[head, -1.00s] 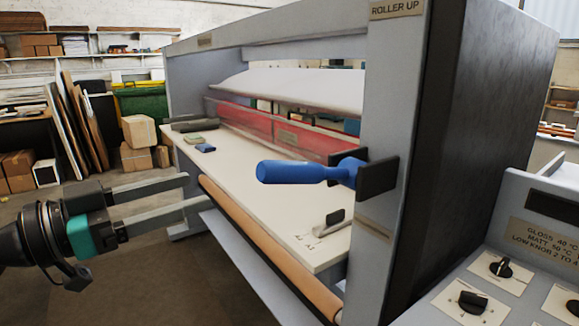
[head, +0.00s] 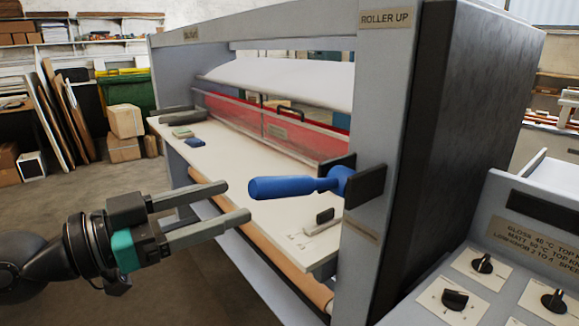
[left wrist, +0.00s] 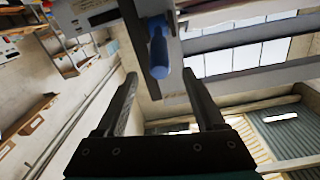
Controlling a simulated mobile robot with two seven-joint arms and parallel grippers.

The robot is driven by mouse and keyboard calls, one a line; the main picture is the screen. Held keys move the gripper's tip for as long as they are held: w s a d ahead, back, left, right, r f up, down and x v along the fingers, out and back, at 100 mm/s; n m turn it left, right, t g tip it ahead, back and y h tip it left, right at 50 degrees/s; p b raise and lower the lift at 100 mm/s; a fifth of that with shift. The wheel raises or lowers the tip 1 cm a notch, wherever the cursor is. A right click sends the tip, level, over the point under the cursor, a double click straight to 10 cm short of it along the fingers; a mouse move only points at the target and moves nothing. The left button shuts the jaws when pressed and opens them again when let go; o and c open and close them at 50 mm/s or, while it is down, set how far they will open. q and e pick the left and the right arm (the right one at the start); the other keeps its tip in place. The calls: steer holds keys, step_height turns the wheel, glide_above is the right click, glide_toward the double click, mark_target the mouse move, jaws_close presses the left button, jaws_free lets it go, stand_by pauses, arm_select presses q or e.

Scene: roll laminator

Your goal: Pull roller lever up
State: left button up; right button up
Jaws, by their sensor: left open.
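The roller lever (head: 290,187) is a blue handle that sticks out to the left, about level, from a black mount (head: 365,186) on the laminator's grey post. A "ROLLER UP" label (head: 385,19) is above it on the post. My left gripper (head: 238,200) is open, its two fingers pointing right, with the tips close to the lever's free end. I cannot tell from the head view whether they touch it. In the left wrist view the blue lever (left wrist: 158,50) shows beyond and between the open fingers (left wrist: 165,88). My right gripper is not in view.
The laminator's white feed table (head: 235,175) lies behind the lever, with a wooden-coloured roller (head: 262,258) along its front edge. A control panel with black knobs (head: 455,299) stands at the right. The floor at the left is free near my arm.

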mark_target(289, 182)
arm_select(q)
steer(key=p+x, duration=0.4)
steer(key=x, duration=0.5)
steer(key=shift+w+d+r+p, duration=0.1)
steer(key=shift+d+p, duration=0.1)
steer(key=shift+p, duration=0.2)
steer(key=shift+x, duration=0.8)
jaws_close()
stand_by(0.6)
